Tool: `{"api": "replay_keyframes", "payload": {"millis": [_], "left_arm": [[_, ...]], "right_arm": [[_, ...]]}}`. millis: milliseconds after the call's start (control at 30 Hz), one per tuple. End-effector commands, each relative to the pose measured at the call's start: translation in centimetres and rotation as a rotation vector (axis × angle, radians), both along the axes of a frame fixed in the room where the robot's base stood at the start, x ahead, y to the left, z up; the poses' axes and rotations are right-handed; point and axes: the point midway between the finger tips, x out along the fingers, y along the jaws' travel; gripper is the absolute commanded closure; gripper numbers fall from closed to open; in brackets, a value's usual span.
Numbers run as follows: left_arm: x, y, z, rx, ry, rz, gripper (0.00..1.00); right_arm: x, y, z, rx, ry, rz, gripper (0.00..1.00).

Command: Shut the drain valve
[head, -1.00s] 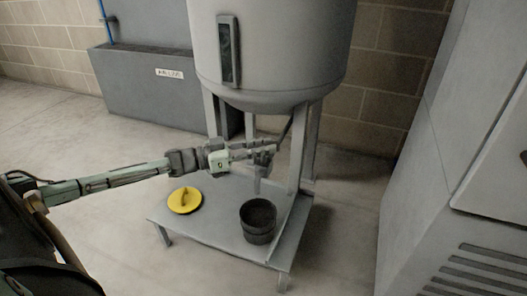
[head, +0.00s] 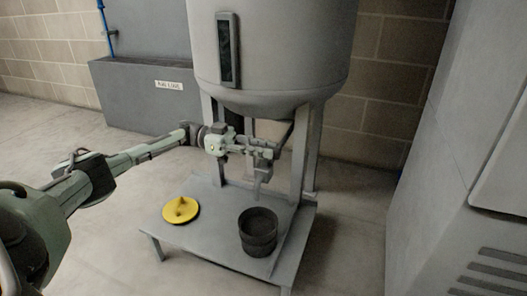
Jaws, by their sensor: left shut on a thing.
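The drain valve (head: 264,171) hangs under the grey tank (head: 285,60), with its spout pointing down above a dark bucket (head: 258,222). My left gripper (head: 268,151) reaches in from the left below the tank's rounded bottom. It is shut at the valve, apparently on its handle. The fingers cover most of the handle, so I cannot tell which way it is turned. No flow shows clearly below the spout. My right gripper is not in view.
The bucket stands on a low grey platform (head: 215,200) between the tank legs. A grey cabinet (head: 470,160) stands at the right. A grey box (head: 140,95) stands behind left.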

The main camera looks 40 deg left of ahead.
Motion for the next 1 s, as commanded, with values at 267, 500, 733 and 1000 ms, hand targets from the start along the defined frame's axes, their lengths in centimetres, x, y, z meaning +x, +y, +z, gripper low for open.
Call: {"api": "replay_keyframes", "payload": {"millis": [267,500,733,1000], "left_arm": [[-0.07,-0.26,-0.02,-0.003,-0.001,-0.044,1.00],[-0.10,-0.31,-0.05,-0.003,-0.001,-0.047,1.00],[-0.09,-0.28,-0.05,-0.003,-0.001,-0.045,0.62],[-0.05,-0.15,-0.02,-0.002,0.000,-0.041,0.59]], "right_arm": [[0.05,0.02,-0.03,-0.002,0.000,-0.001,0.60],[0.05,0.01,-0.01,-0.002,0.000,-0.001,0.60],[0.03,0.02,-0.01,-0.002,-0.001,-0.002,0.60],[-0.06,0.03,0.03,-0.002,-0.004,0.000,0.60]]}}
